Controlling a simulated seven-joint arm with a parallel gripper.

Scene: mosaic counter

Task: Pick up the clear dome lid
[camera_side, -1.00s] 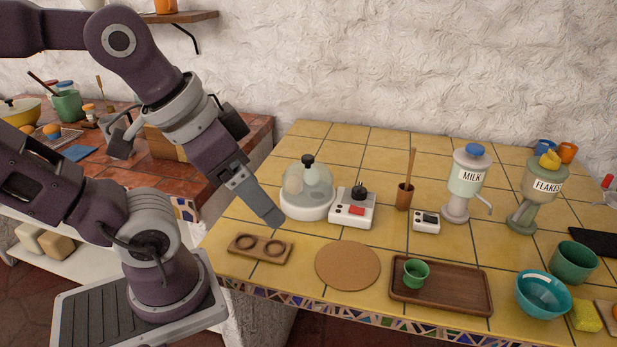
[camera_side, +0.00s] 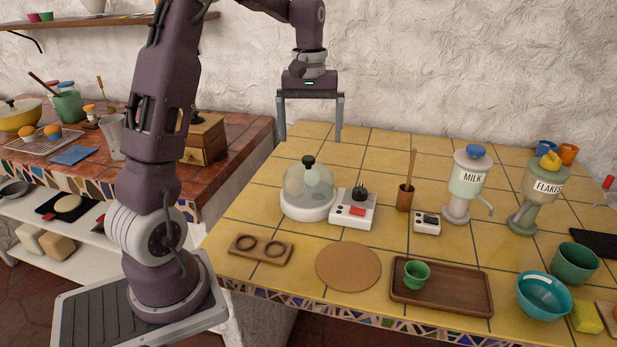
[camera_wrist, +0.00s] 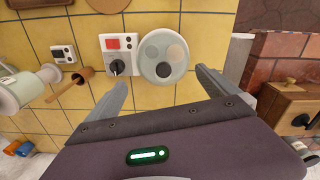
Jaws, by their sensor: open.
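The clear dome lid (camera_side: 308,184) has a black knob and sits on a round white base (camera_side: 308,209) on the yellow tiled counter. Pale round shapes show through it. It joins a white control box (camera_side: 352,210) with a red button and a black knob. My gripper (camera_side: 311,140) is open and empty, pointing down behind and above the dome, apart from it. In the wrist view the dome lid (camera_wrist: 163,55) appears ahead of my spread fingers (camera_wrist: 165,88), seen from above with its dark knob.
A wooden stick stands in a brown cup (camera_side: 405,196) to the right of the box. The milk dispenser (camera_side: 468,182) and flakes dispenser (camera_side: 540,190) stand farther right.

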